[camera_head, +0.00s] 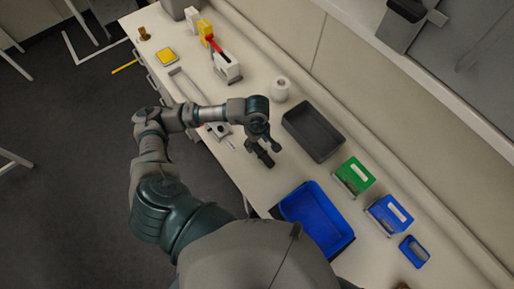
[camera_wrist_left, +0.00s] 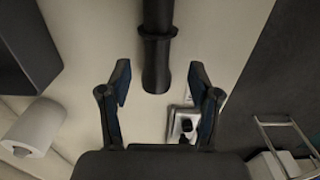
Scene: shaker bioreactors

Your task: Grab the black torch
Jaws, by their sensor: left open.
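The black torch (camera_wrist_left: 157,45) shows in the left wrist view as a dark cylinder with a wider collar, running in from the top edge. Its near end lies between the lines of my left gripper's fingers (camera_wrist_left: 160,75), with a gap on both sides. The left gripper is open and touches nothing that I can see. In the head view, my left gripper (camera_head: 262,143) is over the bench beside the dark grey tray. The dark torch there merges with the dark fingers and is hard to separate. My right gripper is not in view.
A dark grey tray (camera_head: 314,132) and a white roll (camera_head: 280,89) stand beyond the gripper. A blue tray (camera_head: 318,218), a green bin (camera_head: 355,176) and a blue bin (camera_head: 389,215) stand to the right. A small light device (camera_wrist_left: 184,124) lies near the bench edge.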

